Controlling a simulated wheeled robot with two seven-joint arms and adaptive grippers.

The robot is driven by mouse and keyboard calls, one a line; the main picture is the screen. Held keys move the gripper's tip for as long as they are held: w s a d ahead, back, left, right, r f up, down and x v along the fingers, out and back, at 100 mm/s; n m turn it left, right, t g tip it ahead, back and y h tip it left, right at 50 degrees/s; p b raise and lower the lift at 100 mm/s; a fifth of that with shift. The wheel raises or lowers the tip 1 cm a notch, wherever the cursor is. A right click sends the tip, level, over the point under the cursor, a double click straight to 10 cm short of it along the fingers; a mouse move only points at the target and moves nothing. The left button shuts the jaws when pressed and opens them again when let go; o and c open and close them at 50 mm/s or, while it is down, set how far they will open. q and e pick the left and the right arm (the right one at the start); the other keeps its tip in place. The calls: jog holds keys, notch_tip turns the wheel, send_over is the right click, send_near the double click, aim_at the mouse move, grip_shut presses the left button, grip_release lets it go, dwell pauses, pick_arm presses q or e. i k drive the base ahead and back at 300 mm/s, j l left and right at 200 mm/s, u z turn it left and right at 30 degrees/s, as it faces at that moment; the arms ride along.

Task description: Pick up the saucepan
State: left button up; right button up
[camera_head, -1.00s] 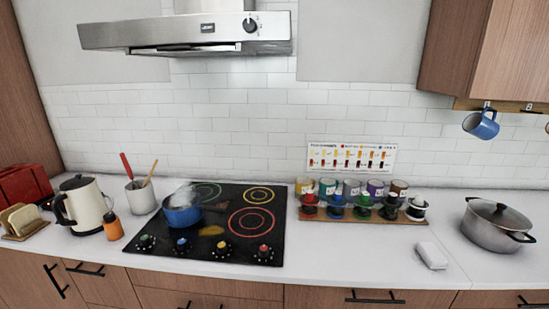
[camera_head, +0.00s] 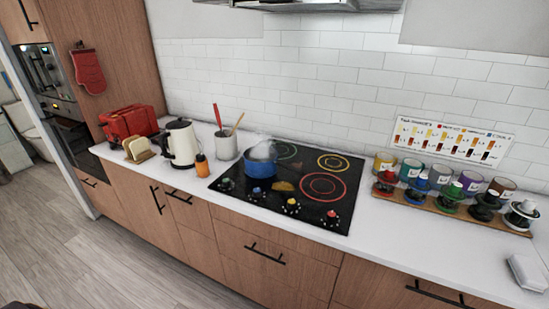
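The blue saucepan (camera_head: 260,168) sits on the left part of the black cooktop (camera_head: 235,187). Pale steam or haze hangs over its top and blurs what is inside. A brown shape (camera_head: 284,186) lies just to the right of the saucepan on the cooktop; I cannot tell clearly whether it belongs to it. Neither of my grippers shows in the head view.
Free floor (camera_head: 120,262) lies before the cabinets.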

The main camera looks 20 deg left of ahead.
aim_at(254, 168)
jog(key=i+j+u, duration=0.1)
jog(key=i+j, duration=0.2)
jog(key=j, duration=0.15)
jog(key=i+j+u, duration=0.1)
jog(key=i+j, duration=0.25)
